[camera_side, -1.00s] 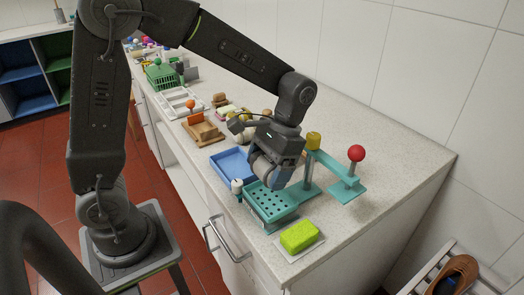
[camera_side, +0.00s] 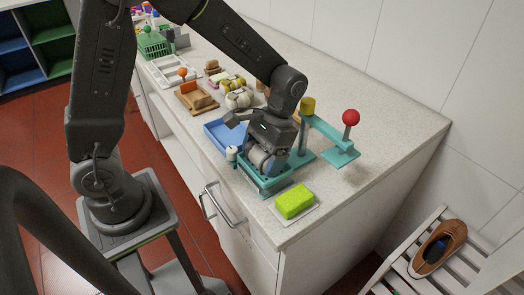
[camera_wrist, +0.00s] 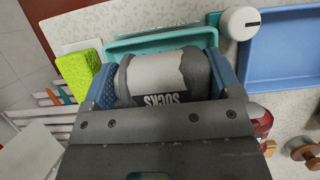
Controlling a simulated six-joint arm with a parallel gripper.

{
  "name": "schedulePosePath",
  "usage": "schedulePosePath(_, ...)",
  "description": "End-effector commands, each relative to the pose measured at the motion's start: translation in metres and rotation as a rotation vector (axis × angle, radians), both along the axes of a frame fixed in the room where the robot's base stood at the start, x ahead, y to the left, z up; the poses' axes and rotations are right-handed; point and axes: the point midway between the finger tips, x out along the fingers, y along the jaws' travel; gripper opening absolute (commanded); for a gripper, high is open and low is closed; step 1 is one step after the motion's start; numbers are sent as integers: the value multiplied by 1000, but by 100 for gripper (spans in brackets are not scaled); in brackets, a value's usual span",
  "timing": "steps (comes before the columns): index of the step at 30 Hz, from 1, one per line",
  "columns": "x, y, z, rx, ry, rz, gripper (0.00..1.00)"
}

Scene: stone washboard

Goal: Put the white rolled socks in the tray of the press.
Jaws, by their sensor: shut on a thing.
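The press has a teal tray (camera_side: 269,193), a post and an arm with a red ball knob (camera_side: 351,117). My gripper (camera_side: 264,163) is low over this tray, fingers pointing down. It is shut on rolled socks (camera_wrist: 155,75), grey with a pale band marked SOCKS. The roll also shows in the side view (camera_side: 258,156), paler than my gripper. In the wrist view, the blue fingers stand at both ends of the roll and the tray (camera_wrist: 150,43) lies behind it. I cannot tell whether the roll touches the tray floor, which is mostly hidden.
A blue tray (camera_side: 214,128) lies beside the press tray, with a white-capped cylinder (camera_side: 232,153) between them. A green sponge (camera_side: 294,201) sits on a white dish near the counter end. A whitish rounded thing (camera_side: 239,99) lies behind my gripper.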

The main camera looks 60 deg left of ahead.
Motion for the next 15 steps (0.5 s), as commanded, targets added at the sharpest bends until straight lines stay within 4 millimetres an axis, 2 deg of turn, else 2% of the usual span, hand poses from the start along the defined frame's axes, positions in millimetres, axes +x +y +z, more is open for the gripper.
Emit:
schedulePosePath(5, 0, 0, 0, 0, 0, 0, 56)
schedulePosePath(6, 0, 0, 0, 0, 0, 0, 88)
schedulePosePath(9, 0, 0, 0, 0, 0, 0, 97)
schedulePosePath(10, 0, 0, 0, 0, 0, 0, 100)
schedulePosePath(15, 1, 0, 2, 0, -1, 0, 100)
